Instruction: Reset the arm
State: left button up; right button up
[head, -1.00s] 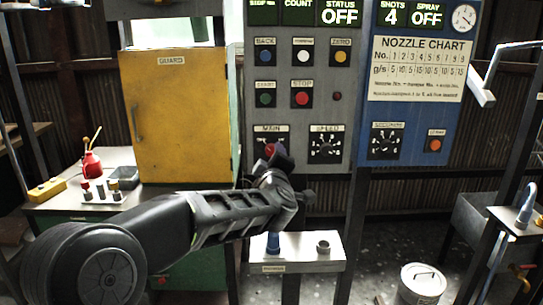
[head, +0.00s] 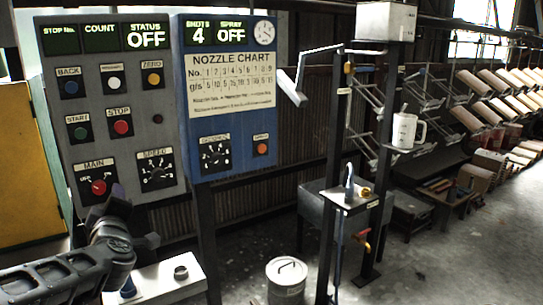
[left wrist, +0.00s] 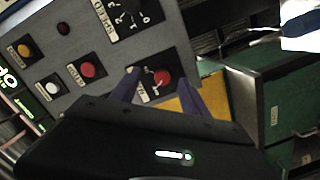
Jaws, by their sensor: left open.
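My left arm comes in at the lower left of the head view, its gripper (head: 116,198) just below and right of the red MAIN knob (head: 98,187) on the grey control panel (head: 178,95). In the left wrist view the gripper's two purple-grey fingers (left wrist: 160,92) stand apart, with the red MAIN knob (left wrist: 162,78) showing between and beyond their tips. The gripper is open and holds nothing; whether a finger touches the knob I cannot tell. The STATUS and SPRAY displays read OFF. My right gripper is in neither view.
The blue panel (head: 232,165) adjoins the grey one. A small white shelf (head: 160,283) lies below the panel. A lidded bucket (head: 287,280) stands on the floor. A post stand holds a white mug (head: 407,131). Racks line the right; open floor lies at lower right.

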pick_arm(q)
jog(key=s+d+f+m+g+h+p, duration=0.15)
jog(key=d+f+m+h, duration=0.4)
jog(key=d+f, duration=0.65)
jog(key=d+f+m+g+h+p, duration=0.3)
jog(key=d+f+m, duration=0.45)
jog(key=f, duration=0.85)
jog(key=s+d+f+m+g+h+p, duration=0.15)
jog(key=s+d+f+g+h, duration=0.3)
jog(key=s+d+f, duration=0.7)
jog(key=s+d+f+g+p, duration=0.1)
jog(key=s+f, duration=0.3)
jog(key=s, duration=0.5)
jog(key=s+d+f+m+g+p, duration=0.1)
jog(key=s+d+f+g+p, duration=0.1)
jog(key=s, duration=0.7)
jog(key=shift+s+d+f+g, duration=0.35)
jog(key=shift+d+f+g, duration=0.25)
jog(key=shift+f+g, duration=0.35)
